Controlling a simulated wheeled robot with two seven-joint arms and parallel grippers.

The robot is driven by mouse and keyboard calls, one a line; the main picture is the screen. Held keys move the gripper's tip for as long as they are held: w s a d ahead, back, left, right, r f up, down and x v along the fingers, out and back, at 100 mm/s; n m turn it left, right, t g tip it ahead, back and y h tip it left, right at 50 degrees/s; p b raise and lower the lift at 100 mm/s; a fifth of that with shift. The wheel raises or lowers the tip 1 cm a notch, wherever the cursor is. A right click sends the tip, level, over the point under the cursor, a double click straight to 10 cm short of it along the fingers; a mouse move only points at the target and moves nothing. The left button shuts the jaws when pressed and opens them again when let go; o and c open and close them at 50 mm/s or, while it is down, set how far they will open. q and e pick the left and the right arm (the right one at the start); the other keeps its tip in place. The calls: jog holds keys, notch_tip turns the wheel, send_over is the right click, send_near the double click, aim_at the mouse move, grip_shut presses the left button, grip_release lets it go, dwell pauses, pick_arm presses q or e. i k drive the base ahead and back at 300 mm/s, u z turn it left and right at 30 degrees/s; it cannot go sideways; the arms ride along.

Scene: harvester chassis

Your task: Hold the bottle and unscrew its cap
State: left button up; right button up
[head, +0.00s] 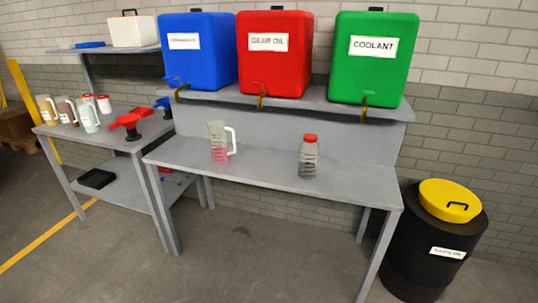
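A clear bottle (309,160) with dark contents low inside stands upright on the grey workbench (262,180), right of its middle. Its red cap (310,138) sits on top of the bottle. Neither of my grippers shows in the head view, and nothing touches the bottle.
A measuring jug (218,142) with pink liquid stands left of the bottle. Blue (198,50), red (273,52) and green (373,58) tanks stand on the shelf behind. A black drum (432,245) is at right. A side table (110,133) holds jugs and funnels. Floor in front is clear.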

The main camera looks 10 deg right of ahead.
aim_at(308, 153)
jog(key=u, duration=0.15)
jog(key=i, duration=0.9)
jog(key=z, duration=0.65)
jog(key=i, duration=0.45)
jog(key=z, duration=0.3)
